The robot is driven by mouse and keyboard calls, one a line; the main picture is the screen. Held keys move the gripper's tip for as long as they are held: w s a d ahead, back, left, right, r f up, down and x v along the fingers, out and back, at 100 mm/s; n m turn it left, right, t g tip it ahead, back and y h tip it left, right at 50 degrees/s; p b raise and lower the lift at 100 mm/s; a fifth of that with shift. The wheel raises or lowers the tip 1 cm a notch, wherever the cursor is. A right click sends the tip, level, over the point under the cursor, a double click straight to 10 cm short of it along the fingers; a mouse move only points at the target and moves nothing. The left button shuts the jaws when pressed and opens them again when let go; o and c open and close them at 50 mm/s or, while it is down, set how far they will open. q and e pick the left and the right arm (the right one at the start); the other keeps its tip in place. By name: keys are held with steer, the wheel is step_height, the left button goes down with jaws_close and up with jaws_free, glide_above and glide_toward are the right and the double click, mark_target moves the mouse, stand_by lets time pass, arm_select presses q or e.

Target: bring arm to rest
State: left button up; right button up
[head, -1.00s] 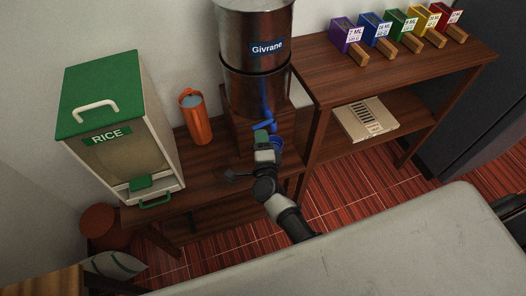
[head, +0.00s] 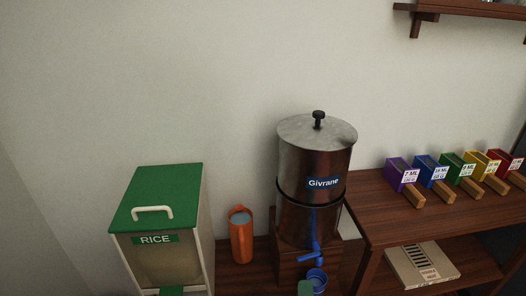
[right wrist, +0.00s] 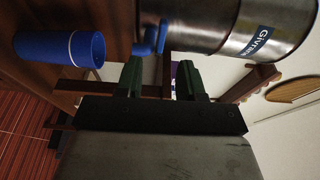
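My right gripper (right wrist: 160,80) shows in the right wrist view with its two green fingers apart and nothing between them. In the head view only a small green tip of it (head: 305,288) shows at the bottom edge, in front of the dispenser. A blue cup (right wrist: 86,48) stands apart from the fingers, to their left in the wrist view. The cup (head: 317,277) is under the blue tap (head: 312,256) in the head view. The steel Givrane dispenser (head: 312,215) is beyond the gripper. My left gripper is in neither view.
A green-lidded rice bin (head: 160,250) and an orange pitcher (head: 240,238) stand left of the dispenser. Several coloured scoop boxes (head: 437,172) line the wooden shelf unit (head: 375,215) at the right. A wall shelf (head: 465,10) is at upper right. The wall between is bare.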

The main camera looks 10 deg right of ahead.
steer(key=s+f+n+g+y, duration=0.25)
steer(key=s+f+n, duration=0.3)
steer(key=f, duration=0.35)
steer(key=s+f+n+g+y, duration=0.1)
steer(key=s+f+n+g, duration=0.25)
steer(key=s+f, duration=0.4)
steer(key=s+f+n+g+y, duration=0.2)
steer(key=s+f+n+g, duration=0.15)
steer(key=f+n, duration=0.45)
steer(key=s+d+f+n+g, duration=0.2)
steer(key=s+d+f, duration=0.1)
steer(key=s, duration=0.5)
steer(key=s+d+f+n+g+h, duration=0.1)
steer(key=s+d+f+g, duration=0.1)
steer(key=s+f, duration=0.3)
steer(key=s+d+f+n+g+h, duration=0.1)
steer(key=s+d+f+n+g, duration=0.1)
steer(key=s, duration=0.9)
step_height(320, 180, down, 3)
steer(key=shift+d+r+n+g, duration=0.1)
steer(key=shift+d+n+g, duration=0.2)
steer(key=shift+d+g, duration=0.4)
steer(key=shift+d, duration=0.1)
